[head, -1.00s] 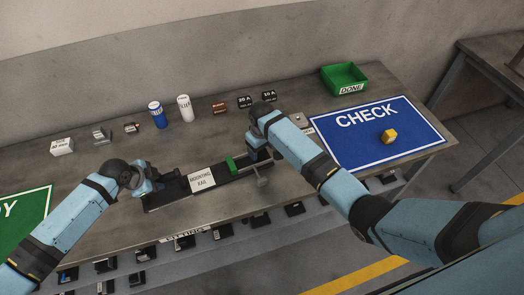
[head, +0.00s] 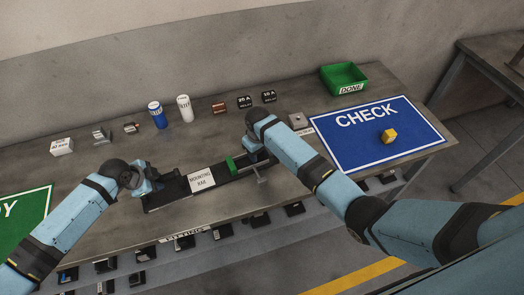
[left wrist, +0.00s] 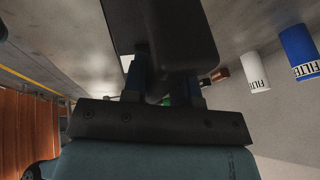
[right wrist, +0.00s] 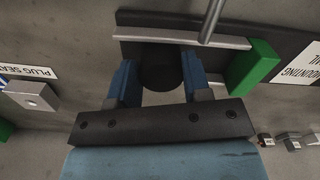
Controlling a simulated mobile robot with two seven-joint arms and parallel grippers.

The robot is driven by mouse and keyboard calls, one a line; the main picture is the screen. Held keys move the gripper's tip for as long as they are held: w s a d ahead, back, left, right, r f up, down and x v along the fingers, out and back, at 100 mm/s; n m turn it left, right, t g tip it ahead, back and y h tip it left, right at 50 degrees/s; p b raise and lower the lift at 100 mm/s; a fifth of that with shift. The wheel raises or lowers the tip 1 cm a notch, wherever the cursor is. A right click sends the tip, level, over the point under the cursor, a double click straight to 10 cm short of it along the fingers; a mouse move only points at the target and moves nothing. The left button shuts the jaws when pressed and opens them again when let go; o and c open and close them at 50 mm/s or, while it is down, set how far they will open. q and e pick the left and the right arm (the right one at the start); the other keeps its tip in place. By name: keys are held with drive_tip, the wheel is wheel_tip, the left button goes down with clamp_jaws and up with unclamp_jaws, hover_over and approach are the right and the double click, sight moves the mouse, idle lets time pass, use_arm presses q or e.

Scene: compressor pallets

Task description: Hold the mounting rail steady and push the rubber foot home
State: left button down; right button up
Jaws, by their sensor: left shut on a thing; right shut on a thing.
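The mounting rail is a long dark bar with a white label (head: 201,180), lying along the front part of the bench. My left gripper (head: 150,182) is shut on a dark block at the rail's left end. In the left wrist view this dark block (left wrist: 170,40) sits between the blue fingers. My right gripper (head: 262,155) is at the rail's right end. In the right wrist view it is shut on a dark round piece, seemingly the rubber foot (right wrist: 160,72), which meets the rail's light metal strip (right wrist: 215,42). I cannot tell how far it is seated.
A green block (head: 231,164) and a grey lever (head: 260,174) are by the right gripper. A grey plug seat (head: 298,121), blue CHECK mat (head: 350,155) with a yellow piece (head: 389,135), and green DONE bin (head: 344,78) are to the right. Filters and small boxes line the back.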

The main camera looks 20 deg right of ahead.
drive_tip(key=a, duration=0.3)
drive_tip(key=shift+s, duration=0.15)
drive_tip(key=o, duration=1.3)
wheel_tip(320, 180, up, 12)
drive_tip(key=shift+d, duration=0.1)
drive_tip(key=shift+c, duration=0.3)
